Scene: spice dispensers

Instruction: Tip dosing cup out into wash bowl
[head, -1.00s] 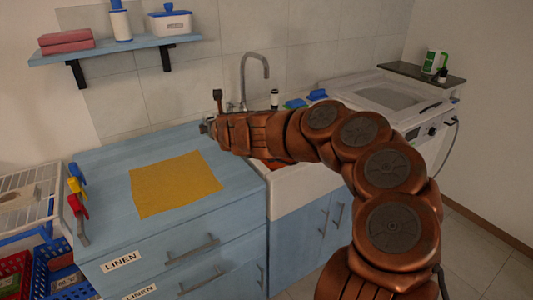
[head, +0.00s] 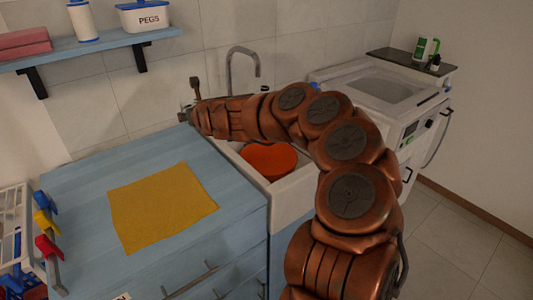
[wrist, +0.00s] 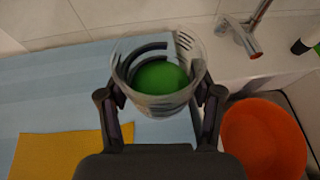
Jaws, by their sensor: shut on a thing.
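My gripper (wrist: 160,105) is shut on the dosing cup (wrist: 132,72), a clear cup with green stuff inside. In the wrist view the cup sits between the two fingers, over the blue counter, and its open mouth faces the camera. The wash bowl (wrist: 264,138) is orange and lies to the right of the gripper in the wrist view. In the head view the wash bowl (head: 268,160) sits in the white sink, partly behind my arm. The gripper (head: 186,114) is at the far end of the arm, left of the bowl; the cup is hard to make out there.
A yellow cloth (head: 160,205) lies on the blue counter (head: 85,185). A faucet (head: 230,65) rises behind the sink (head: 290,200). A shelf (head: 110,50) with a pegs box (head: 145,17) hangs on the wall. A white washer (head: 385,95) stands at right.

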